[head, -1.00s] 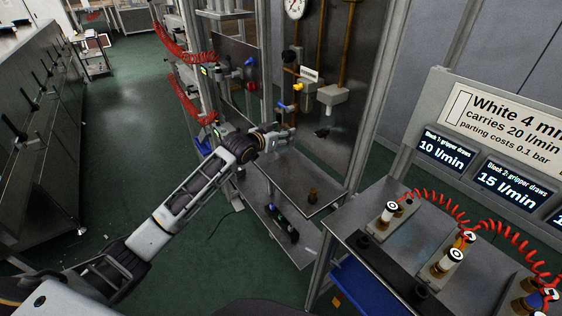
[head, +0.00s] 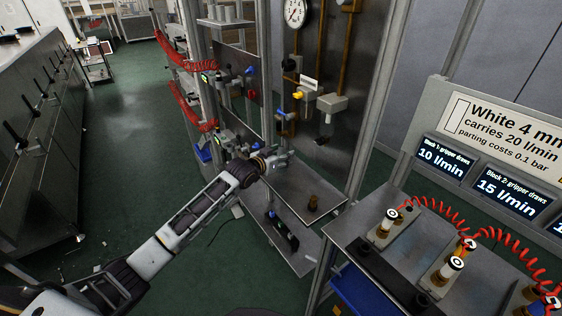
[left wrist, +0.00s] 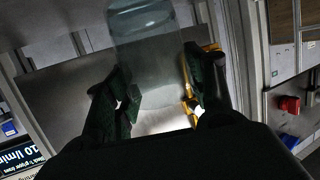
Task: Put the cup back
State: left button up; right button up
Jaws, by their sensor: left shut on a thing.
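My left gripper (head: 286,157) is at the end of the arm above the back of a metal shelf (head: 292,187), in front of the pipe panel. In the left wrist view, the gripper (left wrist: 158,92) is shut on a clear, bluish see-through cup (left wrist: 150,48). The cup sits between the two dark fingers and extends beyond them. In the head view the cup is too small and unclear to make out. My right gripper does not show.
Above are a yellow-handled valve (head: 298,95), a grey block (head: 331,103) and a pressure gauge (head: 295,12). A bench with coiled red hoses (head: 429,209) is at right. Frame posts flank the shelf.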

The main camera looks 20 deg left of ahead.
pick_arm(q)
notch_tip(320, 180, down, 2)
jog(key=shift+f, duration=0.4)
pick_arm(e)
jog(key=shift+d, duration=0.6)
pick_arm(q)
jog(key=shift+f, duration=0.15)
jog(key=o, duration=1.1)
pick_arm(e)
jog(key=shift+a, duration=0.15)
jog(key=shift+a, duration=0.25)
pick_arm(q)
jog(key=shift+r, duration=0.2)
